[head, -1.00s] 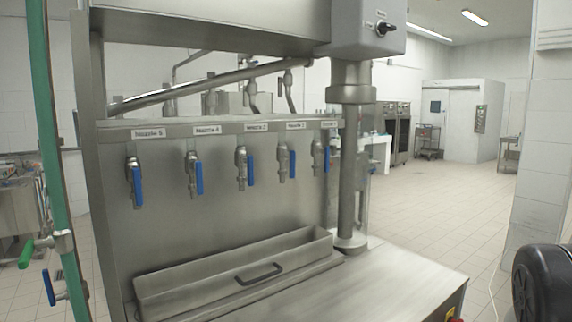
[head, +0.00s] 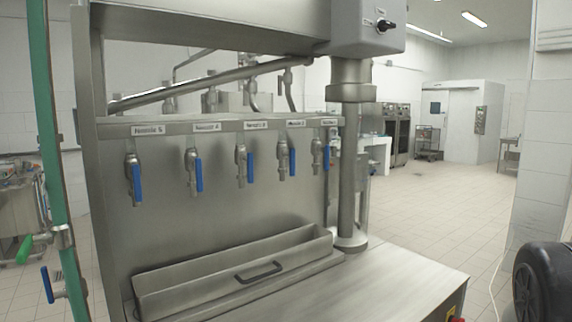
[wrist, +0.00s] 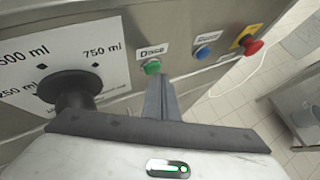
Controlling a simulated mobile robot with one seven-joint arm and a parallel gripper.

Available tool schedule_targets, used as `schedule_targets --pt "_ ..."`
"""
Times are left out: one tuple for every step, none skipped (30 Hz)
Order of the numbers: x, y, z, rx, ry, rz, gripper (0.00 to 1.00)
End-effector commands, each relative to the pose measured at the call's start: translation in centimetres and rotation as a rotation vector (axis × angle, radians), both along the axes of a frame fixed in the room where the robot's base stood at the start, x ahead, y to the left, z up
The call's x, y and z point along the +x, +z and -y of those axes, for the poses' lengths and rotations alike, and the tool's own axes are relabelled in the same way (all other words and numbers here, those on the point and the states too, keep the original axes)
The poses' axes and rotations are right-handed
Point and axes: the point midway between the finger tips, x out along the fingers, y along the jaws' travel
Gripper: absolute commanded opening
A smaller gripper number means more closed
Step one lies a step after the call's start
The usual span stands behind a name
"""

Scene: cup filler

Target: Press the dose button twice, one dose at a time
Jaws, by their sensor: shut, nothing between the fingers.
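The green dose button (wrist: 152,66) is on the front metal panel in the wrist view, with a small label above it that seems to read "Dose". My gripper (wrist: 159,82) is shut and empty. Its fingertips point at the panel and show just below the green button in the picture. I cannot tell whether they touch it. The button's face is in plain view. The head view shows neither the dose button nor my gripper.
Left of the button is a black volume knob (wrist: 68,88) on a white scale plate (wrist: 58,60). To its right are a blue button (wrist: 203,52) and a red emergency stop (wrist: 250,45). The head view shows nozzles with blue handles above a steel trough (head: 235,272).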

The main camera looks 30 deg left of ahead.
Motion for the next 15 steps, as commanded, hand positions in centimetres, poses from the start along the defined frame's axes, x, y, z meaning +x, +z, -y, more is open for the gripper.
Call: schedule_targets --pt "0.05 0.01 -0.15 0.001 0.001 0.002 0.00" --pt "0.06 0.01 -0.19 0.001 0.001 0.002 0.00" --pt "0.08 0.02 -0.24 0.001 0.001 0.002 0.00" --pt "0.10 0.03 -0.28 0.001 0.001 0.002 0.00" --pt "0.11 0.02 -0.32 0.001 0.001 0.002 0.00" --pt "0.11 0.06 -0.29 0.001 0.001 0.002 0.00" --pt "0.10 0.06 -0.30 0.001 0.001 0.002 0.00" --pt "0.10 0.06 -0.30 0.001 0.001 0.002 0.00" --pt "0.09 0.05 -0.26 0.001 0.001 0.002 0.00" --pt "0.08 0.05 -0.21 0.001 0.001 0.002 0.00" --pt "0.07 0.04 -0.13 0.002 0.001 0.001 0.00" --pt "0.03 0.02 0.00 0.002 0.001 0.002 0.00" --pt "0.00 0.01 0.12 0.002 0.000 0.002 0.00" --pt "-0.05 0.00 0.26 0.002 0.000 0.002 0.00" --pt "-0.11 -0.02 0.47 0.002 0.000 0.002 0.00"
